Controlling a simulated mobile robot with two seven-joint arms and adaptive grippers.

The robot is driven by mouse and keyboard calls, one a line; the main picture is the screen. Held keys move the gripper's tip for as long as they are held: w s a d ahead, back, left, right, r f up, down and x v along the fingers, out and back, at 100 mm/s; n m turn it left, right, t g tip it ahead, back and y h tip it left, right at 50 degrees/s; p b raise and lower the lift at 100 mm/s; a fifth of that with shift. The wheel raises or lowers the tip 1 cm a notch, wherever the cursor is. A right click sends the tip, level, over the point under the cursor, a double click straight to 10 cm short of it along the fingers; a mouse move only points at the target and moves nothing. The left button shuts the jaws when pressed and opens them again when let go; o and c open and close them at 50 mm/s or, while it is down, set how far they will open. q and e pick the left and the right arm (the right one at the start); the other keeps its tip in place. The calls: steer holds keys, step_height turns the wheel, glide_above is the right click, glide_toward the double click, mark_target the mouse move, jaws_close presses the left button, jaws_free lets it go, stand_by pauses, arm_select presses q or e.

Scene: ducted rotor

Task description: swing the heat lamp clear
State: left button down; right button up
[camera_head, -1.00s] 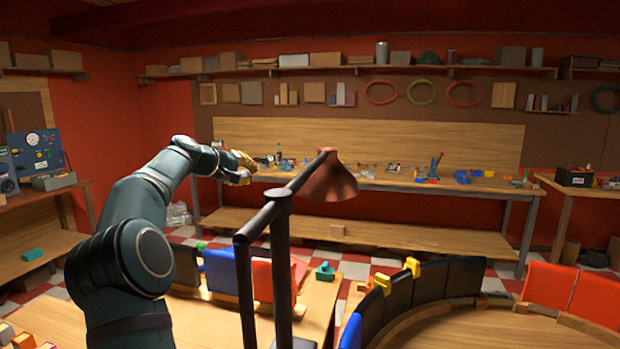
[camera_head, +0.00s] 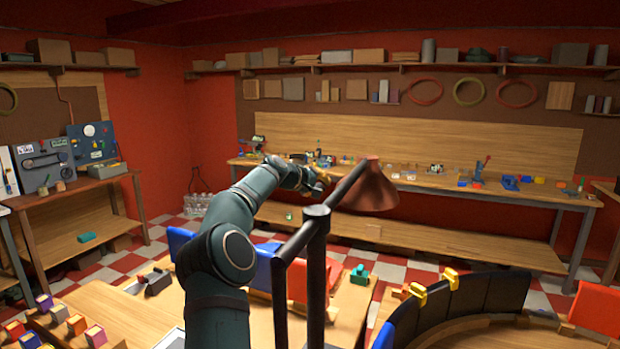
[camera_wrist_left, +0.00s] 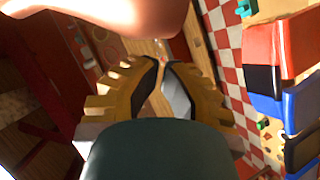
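The heat lamp has a copper-coloured shade (camera_head: 370,190) on a dark slanted arm, carried by a dark post (camera_head: 316,265) in the head view's middle. My left gripper (camera_head: 322,180) has yellow fingers and appears just left of the shade, partly behind the lamp arm. In the left wrist view the shade (camera_wrist_left: 135,12) fills the top edge, beyond the fingertips. My left gripper (camera_wrist_left: 160,64) shows a narrow gap between its fingers, with nothing held. I cannot tell whether it touches the shade. My right gripper is not in view.
A wooden table (camera_head: 345,310) with blue, red and black panels lies around the lamp post. A curved row of black panels (camera_head: 465,297) with yellow clips stands at right. A long workbench (camera_head: 540,192) runs along the back wall. Checkered floor (camera_head: 125,262) is open at left.

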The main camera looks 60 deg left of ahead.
arm_select(q)
steer(key=shift+w+d+f, duration=0.6)
steer(key=shift+w+d, duration=0.05)
steer(key=shift+w, duration=0.05)
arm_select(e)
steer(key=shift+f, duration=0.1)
arm_select(q)
steer(key=shift+d, duration=0.1)
steer(key=shift+w+d, duration=0.35)
steer(key=shift+w, duration=0.15)
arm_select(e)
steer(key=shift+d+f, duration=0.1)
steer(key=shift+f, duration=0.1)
arm_select(q)
steer(key=shift+r, duration=0.1)
